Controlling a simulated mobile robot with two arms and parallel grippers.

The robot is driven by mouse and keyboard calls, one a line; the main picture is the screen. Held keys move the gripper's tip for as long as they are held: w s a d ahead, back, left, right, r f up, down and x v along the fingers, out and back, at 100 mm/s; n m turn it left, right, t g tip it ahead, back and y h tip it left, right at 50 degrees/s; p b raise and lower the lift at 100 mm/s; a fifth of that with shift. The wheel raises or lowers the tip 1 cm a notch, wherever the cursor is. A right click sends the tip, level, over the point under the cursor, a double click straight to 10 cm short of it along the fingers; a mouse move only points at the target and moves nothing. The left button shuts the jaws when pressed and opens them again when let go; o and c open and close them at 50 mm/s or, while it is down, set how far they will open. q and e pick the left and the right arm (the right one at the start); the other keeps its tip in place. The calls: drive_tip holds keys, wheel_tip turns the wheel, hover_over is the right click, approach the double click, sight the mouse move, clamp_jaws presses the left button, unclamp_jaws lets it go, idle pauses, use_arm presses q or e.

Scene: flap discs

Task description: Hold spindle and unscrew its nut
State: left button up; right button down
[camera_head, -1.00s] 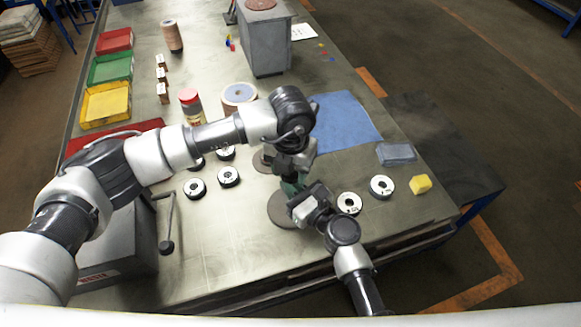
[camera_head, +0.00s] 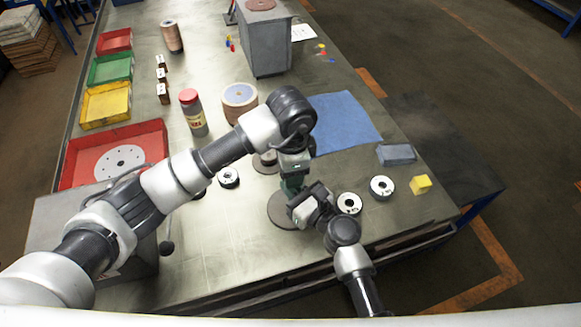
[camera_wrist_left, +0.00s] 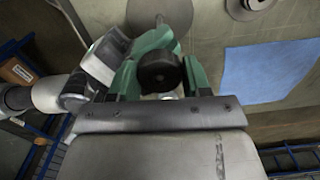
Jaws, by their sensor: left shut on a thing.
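The spindle stands on a round grey base (camera_head: 281,211) near the table's front edge; its shaft is mostly hidden by my two grippers. My left gripper (camera_head: 291,183) comes down over its top. In the left wrist view, the green fingers of my left gripper (camera_wrist_left: 160,80) are shut on a round black nut (camera_wrist_left: 158,70). My right gripper (camera_head: 295,199) reaches in from the lower right, low beside the spindle. Its green fingertips are partly hidden behind the nut in the left wrist view, so their grip is unclear.
Black-and-white discs (camera_head: 382,188) lie right and left of the spindle. A yellow block (camera_head: 420,184), grey block (camera_head: 396,154) and blue cloth (camera_head: 344,122) lie to the right. A red-capped bottle (camera_head: 194,115) and red tray (camera_head: 70,168) are left.

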use_arm(q)
drive_tip(key=shift+n, duration=1)
drive_tip(key=o, duration=1)
drive_tip(key=shift+c, duration=0.3)
drive_tip(key=shift+c, duration=0.2)
